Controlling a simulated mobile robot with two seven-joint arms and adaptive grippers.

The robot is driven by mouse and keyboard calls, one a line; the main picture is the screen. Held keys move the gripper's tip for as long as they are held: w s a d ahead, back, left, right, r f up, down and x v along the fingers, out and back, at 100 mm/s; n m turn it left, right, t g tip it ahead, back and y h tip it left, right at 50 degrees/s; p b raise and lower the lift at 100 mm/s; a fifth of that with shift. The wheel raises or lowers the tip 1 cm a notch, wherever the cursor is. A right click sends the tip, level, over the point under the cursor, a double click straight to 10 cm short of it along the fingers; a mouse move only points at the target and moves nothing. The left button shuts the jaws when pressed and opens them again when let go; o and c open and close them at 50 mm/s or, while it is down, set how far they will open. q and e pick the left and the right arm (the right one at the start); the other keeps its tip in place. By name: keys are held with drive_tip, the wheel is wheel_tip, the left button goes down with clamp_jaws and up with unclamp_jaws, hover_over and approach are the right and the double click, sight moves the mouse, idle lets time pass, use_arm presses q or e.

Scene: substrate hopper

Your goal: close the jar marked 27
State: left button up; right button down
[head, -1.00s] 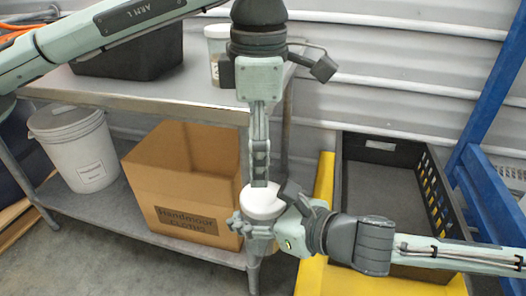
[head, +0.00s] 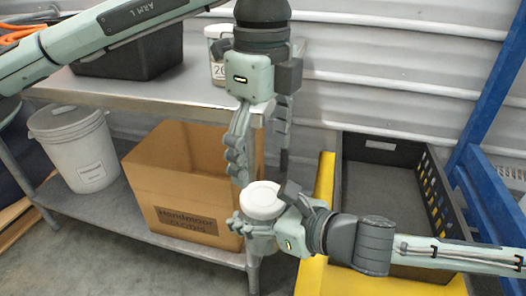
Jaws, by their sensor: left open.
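A jar with a round white lid (head: 262,197) is held in front of the shelf bench, in mid-air. The lid sits on top of the jar and looks level; whether it is screwed tight I cannot tell. My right gripper (head: 258,228) comes in from the right and is shut around the jar below the lid. The fingers hide most of the jar's body, and no number on it shows. My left gripper (head: 262,172) points down from above, its fingers open and apart, just over the lid with nothing between them.
Another white-lidded jar (head: 216,68), its label partly hidden, stands on the metal bench (head: 150,95) beside a black bin (head: 130,58). A cardboard box (head: 185,195) and a lidded white bucket (head: 75,150) are on the lower shelf. A black crate (head: 385,175) lies right.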

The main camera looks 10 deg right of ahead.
sight(263, 195)
use_arm(q)
drive_tip(key=n, duration=0.3)
drive_tip(key=shift+s+d, duration=0.1)
drive_tip(key=shift+f, duration=0.1)
drive_tip(key=shift+f, duration=3.95)
drive_tip(key=c, duration=1.2)
drive_tip(key=m, duration=0.4)
drive_tip(key=shift+m, duration=0.4)
drive_tip(key=m, duration=0.4)
drive_tip(key=shift+m, duration=0.3)
